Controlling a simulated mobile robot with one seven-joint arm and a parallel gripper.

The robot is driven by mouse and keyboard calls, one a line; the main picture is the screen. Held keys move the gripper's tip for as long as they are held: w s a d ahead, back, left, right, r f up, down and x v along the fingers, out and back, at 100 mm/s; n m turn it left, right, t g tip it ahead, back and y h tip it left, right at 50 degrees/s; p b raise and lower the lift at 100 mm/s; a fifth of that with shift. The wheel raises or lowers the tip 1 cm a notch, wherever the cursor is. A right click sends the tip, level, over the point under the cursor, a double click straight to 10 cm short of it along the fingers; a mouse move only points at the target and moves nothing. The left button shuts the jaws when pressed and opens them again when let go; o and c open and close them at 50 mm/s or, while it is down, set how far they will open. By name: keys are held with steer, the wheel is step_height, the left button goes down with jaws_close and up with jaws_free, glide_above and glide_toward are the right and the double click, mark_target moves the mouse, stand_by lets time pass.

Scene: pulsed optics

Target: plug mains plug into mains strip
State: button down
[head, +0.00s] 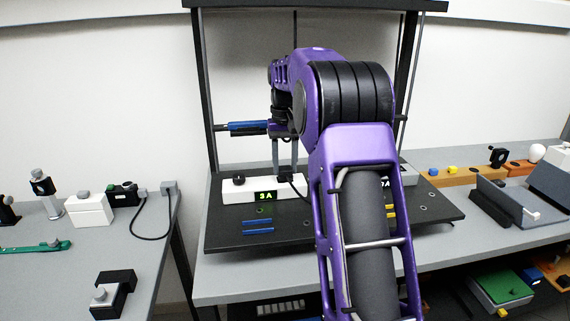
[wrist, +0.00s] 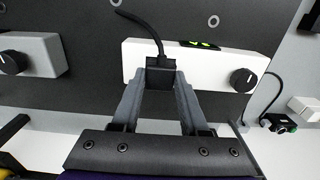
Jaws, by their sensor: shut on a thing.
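My gripper (head: 285,172) points down over the black breadboard and is shut on a black mains plug (wrist: 160,74), which sits between the fingertips in the wrist view. A black cable (wrist: 148,30) curves away from the plug. In the wrist view the plug overlaps the edge of a white box (wrist: 215,62) with a knob and a green display; I cannot tell whether they touch. The same white box (head: 234,192) shows "3A" in the head view. I cannot make out for sure which thing is the mains strip.
A dark breadboard (head: 225,238) lies on the grey bench under a black frame (head: 205,90). A second grey box (wrist: 38,52) with a knob stands on the board. The left table (head: 60,270) bears small devices and a cable. My arm hides the board's middle right.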

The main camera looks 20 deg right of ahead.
steer(key=shift+f, duration=0.3)
steer(key=shift+c, duration=1.7)
jaws_free()
steer(key=shift+r, duration=0.1)
